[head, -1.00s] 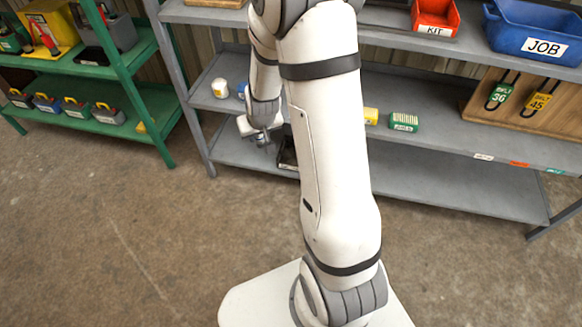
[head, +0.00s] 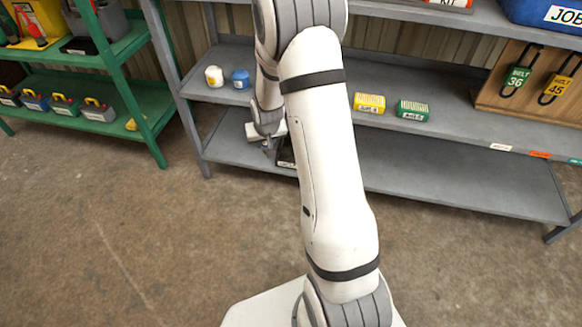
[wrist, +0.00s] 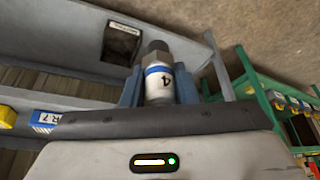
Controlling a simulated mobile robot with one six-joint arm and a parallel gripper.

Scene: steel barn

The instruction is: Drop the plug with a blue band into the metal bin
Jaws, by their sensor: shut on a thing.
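The plug with a blue band (wrist: 158,79) is white with a dark threaded end and a "4" on its side. My gripper (wrist: 158,92) is shut on it, one finger on each side, in the wrist view. The metal bin (wrist: 121,43) is a dark open box with a white label, lying ahead and to the left of the plug on a grey shelf in that view. In the head view my gripper (head: 268,147) is at the lower shelf, just left of the bin (head: 285,160), which my arm partly hides. The plug cannot be made out there.
A green rack (head: 150,110) stands at the left. The lower shelf's right part is clear.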

